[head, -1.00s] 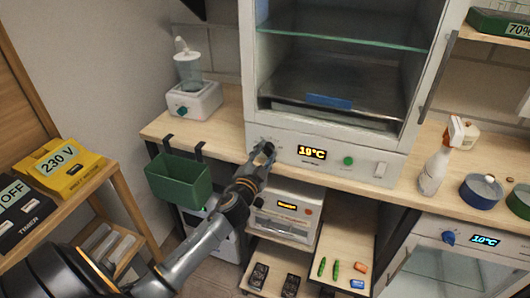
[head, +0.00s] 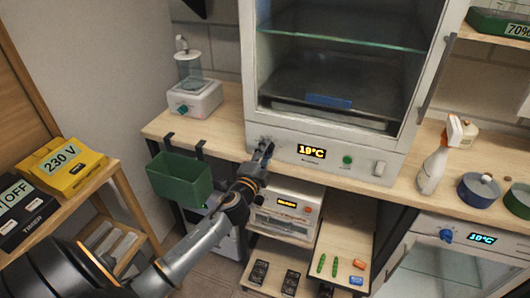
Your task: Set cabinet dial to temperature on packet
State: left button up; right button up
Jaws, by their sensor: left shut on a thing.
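The white cabinet (head: 395,150) stands on the wooden bench, with an amber display (head: 311,152) that appears to read 19°C on its lower front panel. My left gripper (head: 265,149) is at the left part of this panel, shut on the cabinet dial. The fingers hide most of the dial, so its pointer cannot be read. A green button (head: 347,160) and a white switch (head: 379,169) sit right of the display. I cannot make out a packet in this view. My right gripper is not in view.
A green bin (head: 180,178) hangs from the bench edge left of my arm. A white dispenser (head: 195,98) stands behind it. A spray bottle (head: 434,165) and a blue round container (head: 478,189) stand at right. A second unit with a blue knob (head: 446,236) is below.

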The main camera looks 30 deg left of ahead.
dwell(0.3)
pick_arm(q)
jog(key=o, duration=1.1)
jog(key=shift+o, duration=0.2)
jog(key=v, duration=1.2)
jog(key=shift+d, duration=0.1)
